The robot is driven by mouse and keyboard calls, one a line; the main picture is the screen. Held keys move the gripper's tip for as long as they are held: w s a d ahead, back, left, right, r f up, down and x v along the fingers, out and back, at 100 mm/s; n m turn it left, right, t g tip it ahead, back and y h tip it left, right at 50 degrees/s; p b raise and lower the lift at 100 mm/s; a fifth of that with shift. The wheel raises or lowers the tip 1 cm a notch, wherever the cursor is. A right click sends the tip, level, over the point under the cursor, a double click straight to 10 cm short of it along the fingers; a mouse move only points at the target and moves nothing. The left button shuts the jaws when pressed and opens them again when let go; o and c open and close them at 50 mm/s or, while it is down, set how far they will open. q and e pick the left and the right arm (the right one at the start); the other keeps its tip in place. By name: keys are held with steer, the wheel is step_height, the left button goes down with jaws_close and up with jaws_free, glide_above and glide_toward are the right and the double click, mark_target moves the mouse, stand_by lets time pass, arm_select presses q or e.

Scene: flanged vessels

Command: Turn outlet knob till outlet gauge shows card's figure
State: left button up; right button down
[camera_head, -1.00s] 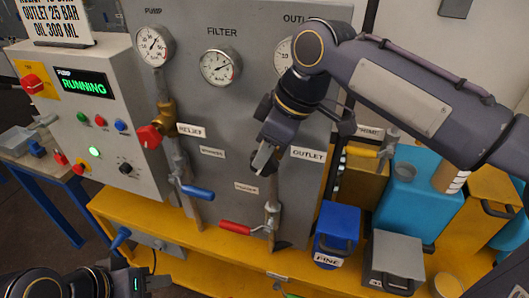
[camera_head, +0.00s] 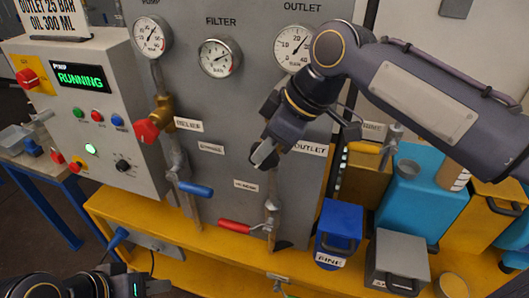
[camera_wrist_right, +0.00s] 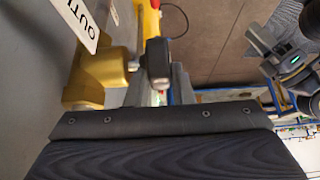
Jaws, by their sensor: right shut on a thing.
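The card (camera_head: 55,17) at top left reads OUTLET 25 BAR and OIL 300 ML. The outlet gauge (camera_head: 293,48) is at the top right of the grey panel; my right arm covers its right edge, and I cannot read its needle exactly. In the right wrist view, a brass fitting (camera_wrist_right: 100,78) shows beyond the gripper. My left gripper (camera_head: 137,286) is low at the left, its fingers unclear.
The red relief knob (camera_head: 147,130), a blue-handled valve (camera_head: 195,189) and a red-handled valve (camera_head: 236,226) stick out from the panel. The pump box (camera_head: 90,110) shows RUNNING. Blue and grey containers (camera_head: 338,232) stand on the yellow bench at right.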

steer(key=c, duration=1.5)
jaws_free()
steer(key=shift+c, duration=0.2)
steer(key=shift+r, duration=0.15)
steer(key=p+v, duration=0.1)
steer(key=v, duration=0.6)
steer(key=shift+d+r, duration=0.2)
steer(key=shift+r, duration=0.05)
steer(key=shift+s, duration=0.1)
steer(key=s+d+f+m+t+h, duration=0.2)
steer(key=s+d+f+m, duration=0.65)
steer(key=d+f, duration=0.35)
steer(key=s+d+f+m+t, duration=0.1)
steer(key=s+d+f+m, duration=0.3)
steer(key=s+f+m, duration=0.3)
step_height(320, 180, down, 4)
steer(key=shift+s+d+f+m+t+p, duration=0.15)
steer(key=shift+s+d+m+t+p, duration=0.1)
steer(key=shift+s+m+t+p, duration=0.2)
